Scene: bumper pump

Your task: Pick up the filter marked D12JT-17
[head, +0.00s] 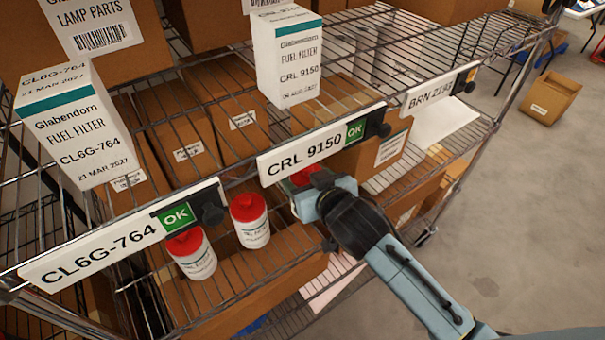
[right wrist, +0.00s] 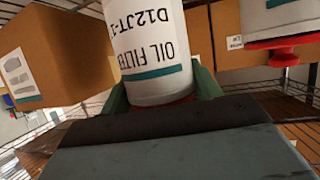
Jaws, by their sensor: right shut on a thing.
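In the right wrist view a white oil filter (right wrist: 152,45) with a red cap and a teal band stands between the fingers of my right gripper (right wrist: 163,96). Its label, upside down here, reads "OIL FILTER" and "D12JT-1", with the rest cut off. In the head view my right gripper (head: 316,192) is at the lower shelf, under the CRL 9150 sign, shut on this filter. Only the filter's red cap (head: 304,176) shows there; the sign and gripper hide most of it. My left gripper is not in view.
Two white bottles with red caps (head: 250,222) (head: 192,256) stand on the wire shelf left of the gripper. The CRL 9150 sign (head: 315,147) hangs close above it. A cardboard box (head: 370,148) is behind. Open floor lies right.

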